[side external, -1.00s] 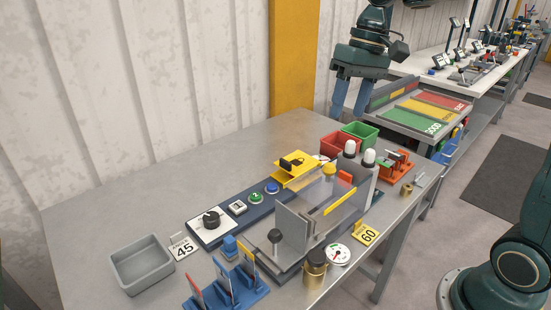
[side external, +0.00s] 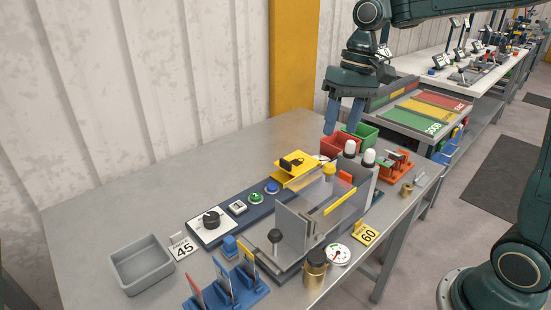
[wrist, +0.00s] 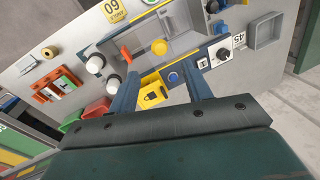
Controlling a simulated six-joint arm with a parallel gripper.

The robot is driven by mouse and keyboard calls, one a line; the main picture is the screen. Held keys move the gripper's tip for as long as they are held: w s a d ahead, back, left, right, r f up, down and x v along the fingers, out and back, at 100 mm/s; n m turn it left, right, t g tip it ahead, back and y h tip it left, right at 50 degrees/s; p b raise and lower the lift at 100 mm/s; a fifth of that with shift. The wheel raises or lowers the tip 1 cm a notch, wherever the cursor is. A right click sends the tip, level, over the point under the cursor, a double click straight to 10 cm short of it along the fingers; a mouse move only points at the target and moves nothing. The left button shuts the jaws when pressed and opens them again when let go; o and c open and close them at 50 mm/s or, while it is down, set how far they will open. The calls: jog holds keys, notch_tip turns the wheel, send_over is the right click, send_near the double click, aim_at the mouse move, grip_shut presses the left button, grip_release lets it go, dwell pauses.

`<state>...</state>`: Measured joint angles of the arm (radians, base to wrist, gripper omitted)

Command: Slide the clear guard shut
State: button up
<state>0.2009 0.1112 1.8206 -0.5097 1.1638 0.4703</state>
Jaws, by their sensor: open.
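The clear guard (side external: 318,200) is a see-through panel with a yellow strip, standing on the grey panel bender (side external: 286,225) in the middle of the bench. In the wrist view the bender (wrist: 190,38) is near the top, partly cut off by the frame edge. My gripper (side external: 343,130) is open and empty. It hangs above the red and green bins, behind the guard and well clear of it. In the wrist view the two fingers (wrist: 160,92) are spread apart, with the yellow box between them in the picture. I cannot tell how far the guard is open.
A red bin (side external: 341,146) and a green bin (side external: 360,132) stand below my gripper. White-domed posts (side external: 369,157) rise beside the guard. A yellow box (side external: 296,168) and a panel with a knob and buttons (side external: 238,207) lie left of it. The back left bench is clear.

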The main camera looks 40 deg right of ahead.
aim_at(330, 163)
jog(key=f, duration=0.3)
jog(key=a+f, duration=0.1)
jog(key=f, duration=0.2)
jog(key=a+f, duration=0.1)
jog(key=f, duration=0.2)
jog(key=shift+w+f, duration=0.2)
jog(key=shift+f, duration=0.2)
